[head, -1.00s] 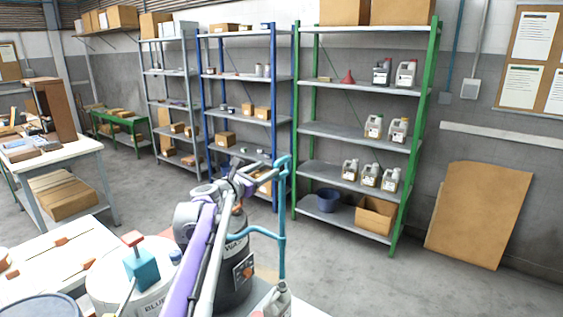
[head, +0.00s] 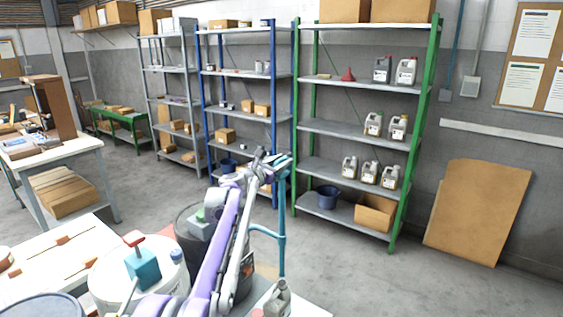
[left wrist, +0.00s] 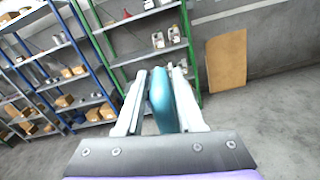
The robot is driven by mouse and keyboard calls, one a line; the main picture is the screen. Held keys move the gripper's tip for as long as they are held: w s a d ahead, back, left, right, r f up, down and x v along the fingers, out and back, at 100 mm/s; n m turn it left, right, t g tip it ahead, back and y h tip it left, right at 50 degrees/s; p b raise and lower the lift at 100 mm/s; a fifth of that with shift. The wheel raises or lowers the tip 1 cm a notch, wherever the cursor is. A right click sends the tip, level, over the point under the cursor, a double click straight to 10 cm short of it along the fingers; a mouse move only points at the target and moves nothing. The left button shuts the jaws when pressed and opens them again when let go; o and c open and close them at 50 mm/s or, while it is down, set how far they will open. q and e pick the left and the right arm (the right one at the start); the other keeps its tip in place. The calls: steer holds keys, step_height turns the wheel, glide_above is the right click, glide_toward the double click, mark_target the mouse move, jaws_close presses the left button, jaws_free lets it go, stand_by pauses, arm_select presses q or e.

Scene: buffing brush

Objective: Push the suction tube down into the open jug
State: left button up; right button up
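The suction tube (head: 282,228) is a teal pipe standing upright, with a bent top and a side branch to the left. Its lower end meets the mouth of a small grey jug (head: 277,302) at the front edge of the bench; how deep it sits is hidden. My left gripper (head: 274,163) is at the tube's top. In the left wrist view its two pale fingers lie on either side of the teal tube (left wrist: 161,100), which nearly fills the gap; whether they press on it I cannot tell. My right gripper is not in view.
A dark drum (head: 243,285) stands behind my left arm. A white bucket (head: 105,285) with a teal block (head: 143,268) on it stands at the front left. A green-posted shelf (head: 345,130) with jugs is behind.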

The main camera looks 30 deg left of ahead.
arm_select(q)
jaws_close()
stand_by(1.1)
